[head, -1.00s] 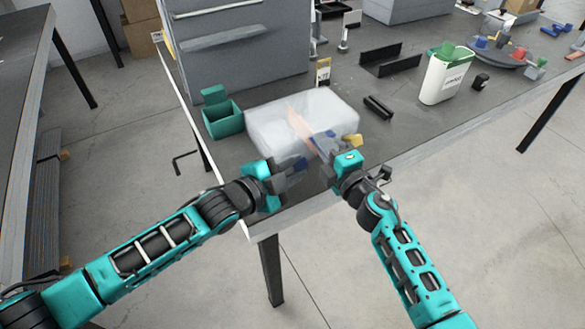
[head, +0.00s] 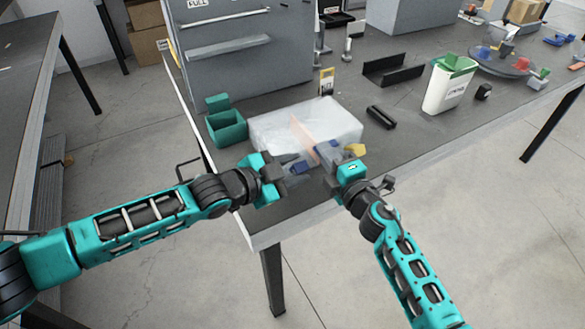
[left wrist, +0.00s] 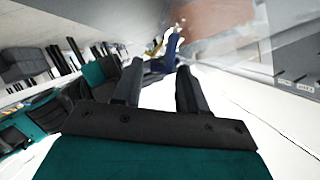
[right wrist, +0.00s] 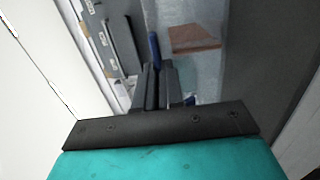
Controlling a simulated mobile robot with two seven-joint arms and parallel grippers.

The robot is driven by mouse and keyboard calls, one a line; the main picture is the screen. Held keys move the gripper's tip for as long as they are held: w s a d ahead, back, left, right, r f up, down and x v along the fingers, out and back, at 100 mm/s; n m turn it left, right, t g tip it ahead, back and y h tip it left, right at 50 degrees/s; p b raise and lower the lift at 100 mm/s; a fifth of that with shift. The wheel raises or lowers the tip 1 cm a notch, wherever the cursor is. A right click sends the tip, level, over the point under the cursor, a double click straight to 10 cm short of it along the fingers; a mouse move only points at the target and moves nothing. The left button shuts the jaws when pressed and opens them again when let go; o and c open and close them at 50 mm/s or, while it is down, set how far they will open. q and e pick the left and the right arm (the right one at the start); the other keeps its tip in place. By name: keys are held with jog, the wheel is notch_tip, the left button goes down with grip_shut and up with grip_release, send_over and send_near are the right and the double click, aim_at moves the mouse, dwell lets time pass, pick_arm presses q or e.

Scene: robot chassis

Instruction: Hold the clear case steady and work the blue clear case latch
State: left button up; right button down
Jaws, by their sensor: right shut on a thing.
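The clear case (head: 275,130) sits on the table, a translucent box with an orange-brown sheet (head: 303,138) showing through it. Blue latch parts (head: 303,168) show at its front side; blue also shows in the left wrist view (left wrist: 171,48) and the right wrist view (right wrist: 153,46). A yellow part (head: 355,149) is at the front right. My right gripper (right wrist: 157,68) is shut at the case front, with blue at its fingertips, apparently on the blue latch; the exact grip is partly hidden. My left gripper (left wrist: 158,72) is open and empty, just left of the case front, apart from the blue part.
A teal open bin (head: 226,127) stands left of the case, with a grey cabinet (head: 235,60) behind. A black bar (head: 380,117), a black bracket (head: 395,72) and a white bin (head: 446,90) stand to the right. The table edge runs close below my grippers.

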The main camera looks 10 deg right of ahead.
pick_arm(q)
jog(key=shift+o, duration=0.7)
jog(key=m+t, duration=0.1)
jog(key=s+f+m, duration=0.1)
jog(key=shift+s+d+f+m+t, duration=0.1)
jog(key=shift+d+f+m+t, duration=0.15)
jog(key=shift+m+t, duration=0.15)
jog(key=shift+s+a+f+m, duration=0.1)
jog(key=shift+s+f+m, duration=0.1)
jog(key=shift+m, duration=0.2)
jog(key=v, duration=1.2)
jog(key=s+a+f+n+t+y, duration=0.1)
jog(key=s+a+f+n+y, duration=0.8)
jog(key=a+f+n, duration=0.4)
jog(key=s+a+n, duration=0.1)
jog(key=n, duration=0.4)
jog(key=shift+a+t, duration=0.3)
jog(key=shift+t, duration=0.1)
